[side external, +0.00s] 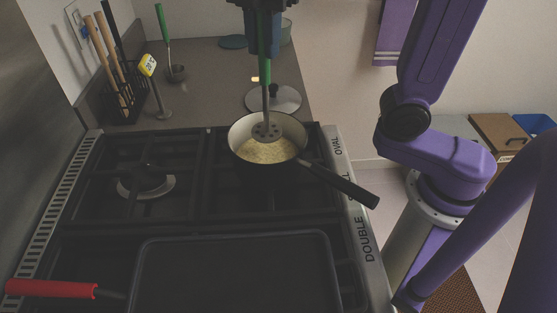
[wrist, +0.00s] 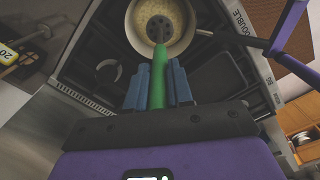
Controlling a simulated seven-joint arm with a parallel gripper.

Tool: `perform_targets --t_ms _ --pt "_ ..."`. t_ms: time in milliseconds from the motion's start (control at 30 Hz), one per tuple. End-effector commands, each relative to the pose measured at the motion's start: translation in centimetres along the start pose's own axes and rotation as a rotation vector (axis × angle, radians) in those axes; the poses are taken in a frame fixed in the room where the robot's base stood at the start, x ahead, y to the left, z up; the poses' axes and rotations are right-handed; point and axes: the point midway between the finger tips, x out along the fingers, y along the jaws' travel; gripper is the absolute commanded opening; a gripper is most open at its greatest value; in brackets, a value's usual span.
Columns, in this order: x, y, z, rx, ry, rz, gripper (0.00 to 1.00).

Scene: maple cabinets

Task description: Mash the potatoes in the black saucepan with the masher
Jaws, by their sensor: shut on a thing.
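The black saucepan (side external: 301,158) sits on the back right burner of the stove, its handle pointing to the lower right. Pale yellow potatoes (side external: 262,152) lie in it, and they also show in the wrist view (wrist: 177,15). My gripper (side external: 265,53) is above the pan, shut on the green handle of the masher (side external: 267,129). The masher hangs upright, its round perforated head inside the pan's rim. In the wrist view the masher's handle (wrist: 158,80) runs between my blue fingers (wrist: 158,88). I cannot tell whether the head touches the potatoes.
A lid (side external: 285,98) lies on the counter behind the pan. A utensil rack (side external: 122,95), a thermometer (side external: 152,75) and a green-handled ladle (side external: 166,45) stand at the back left.

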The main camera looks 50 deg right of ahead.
Motion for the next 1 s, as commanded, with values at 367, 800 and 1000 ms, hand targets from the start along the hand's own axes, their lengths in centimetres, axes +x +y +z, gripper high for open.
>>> perform_targets --t_ms 367,800,1000 --pt "-3.3 0.1 0.0 0.0 0.001 0.003 0.0" --pt "-6.9 0.0 0.0 0.0 0.0 0.001 0.0" --pt "-7.4 0.0 0.0 0.0 0.0 0.0 0.0"
